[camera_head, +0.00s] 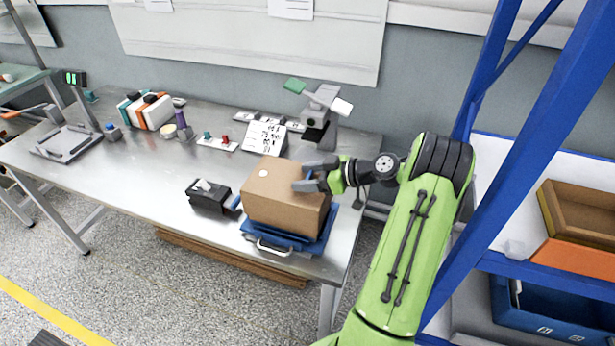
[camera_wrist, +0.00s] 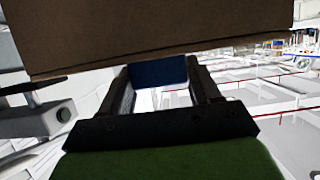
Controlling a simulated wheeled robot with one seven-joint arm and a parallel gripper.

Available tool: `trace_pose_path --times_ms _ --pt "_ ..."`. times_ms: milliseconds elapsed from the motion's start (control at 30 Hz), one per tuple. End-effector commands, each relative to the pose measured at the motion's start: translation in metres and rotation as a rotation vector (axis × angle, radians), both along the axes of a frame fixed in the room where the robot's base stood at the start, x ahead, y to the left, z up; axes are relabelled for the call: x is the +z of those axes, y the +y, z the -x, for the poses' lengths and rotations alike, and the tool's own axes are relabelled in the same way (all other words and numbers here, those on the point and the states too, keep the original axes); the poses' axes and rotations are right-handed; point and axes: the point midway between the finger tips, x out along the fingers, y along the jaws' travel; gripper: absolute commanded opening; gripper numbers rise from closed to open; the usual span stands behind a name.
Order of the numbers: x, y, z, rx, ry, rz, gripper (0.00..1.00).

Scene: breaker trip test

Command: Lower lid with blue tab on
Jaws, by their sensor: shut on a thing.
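A brown box-shaped piece (camera_head: 285,195), with a small pale round spot on top, sits at the right end of the metal table. I cannot tell whether it is the lid or has a separate lid. It also fills the top of the wrist view (camera_wrist: 150,35). My gripper (camera_head: 308,180) is at its right side. In the wrist view, my gripper (camera_wrist: 160,85) has its fingers on either side of a blue tab (camera_wrist: 158,71), just below the brown edge, and is shut on it.
A blue tray (camera_head: 262,240) with a metal handle lies under the brown piece. A black box (camera_head: 208,196) stands close to its left. A grey stand (camera_head: 322,118) is behind, beside a printed card (camera_head: 264,137). Blue shelving (camera_head: 530,130) rises on the right. The table's middle-left is clear.

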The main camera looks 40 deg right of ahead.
Motion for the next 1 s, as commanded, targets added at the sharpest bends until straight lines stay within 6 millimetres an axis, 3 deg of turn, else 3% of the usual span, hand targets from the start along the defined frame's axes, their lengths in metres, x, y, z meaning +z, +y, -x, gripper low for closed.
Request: trace_pose_path --times_ms 200,467,500,600,700,1000 --pt "-0.018 0.000 0.000 0.000 -0.001 -0.001 0.14" --pt "-0.017 0.000 0.000 0.000 -0.001 -0.001 0.14" --pt "-0.017 0.000 0.000 0.000 -0.001 -0.001 0.64" --pt "-0.017 0.000 0.000 0.000 -0.001 -0.001 0.79" --pt "-0.017 0.000 0.000 0.000 0.000 0.000 0.92" --pt "-0.013 0.000 0.000 -0.001 -0.001 0.001 0.92"
